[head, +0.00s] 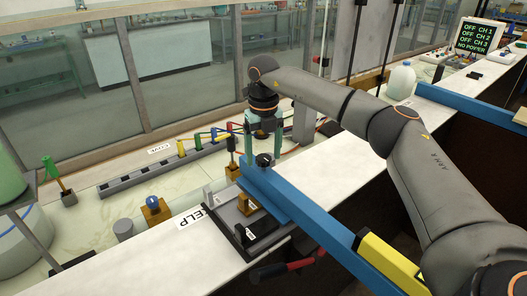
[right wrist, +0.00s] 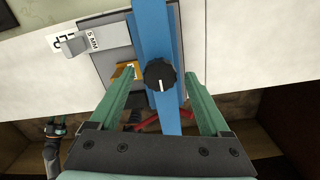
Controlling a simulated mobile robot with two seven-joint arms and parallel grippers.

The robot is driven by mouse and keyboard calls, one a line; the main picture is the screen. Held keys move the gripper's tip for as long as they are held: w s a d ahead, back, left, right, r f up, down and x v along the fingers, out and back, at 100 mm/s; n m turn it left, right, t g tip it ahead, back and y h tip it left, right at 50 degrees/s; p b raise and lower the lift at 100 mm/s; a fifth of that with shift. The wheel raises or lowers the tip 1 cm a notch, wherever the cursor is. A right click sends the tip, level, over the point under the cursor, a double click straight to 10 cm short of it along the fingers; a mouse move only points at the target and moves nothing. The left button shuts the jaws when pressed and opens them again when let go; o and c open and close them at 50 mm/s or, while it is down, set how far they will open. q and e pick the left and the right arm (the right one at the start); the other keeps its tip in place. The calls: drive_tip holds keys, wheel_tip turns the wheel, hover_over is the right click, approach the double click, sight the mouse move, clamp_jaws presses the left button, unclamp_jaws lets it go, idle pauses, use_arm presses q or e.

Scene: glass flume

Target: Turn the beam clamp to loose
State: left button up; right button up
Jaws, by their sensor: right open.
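The clamp knob is black and ribbed and sits on top of the blue beam (head: 310,222). In the head view the knob (head: 264,160) is at the beam's far end. In the right wrist view the knob (right wrist: 160,74) has a white mark pointing towards the bottom of the picture. My right gripper (head: 264,150) has green fingers and is open, pointing down at the knob. In the right wrist view its fingers (right wrist: 160,84) stand apart on either side of the knob and beam. I cannot tell how high the fingertips are. My left gripper is in neither view.
A grey plate (head: 226,212) with small blocks and labels lies under the beam on the white ledge (head: 170,258). A red-handled tool (head: 290,267) is below the beam. A yellow block (head: 388,262) sits on the beam nearer me. Coloured levers (head: 182,149) stand behind.

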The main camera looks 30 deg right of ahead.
clamp_jaws()
idle(0.8)
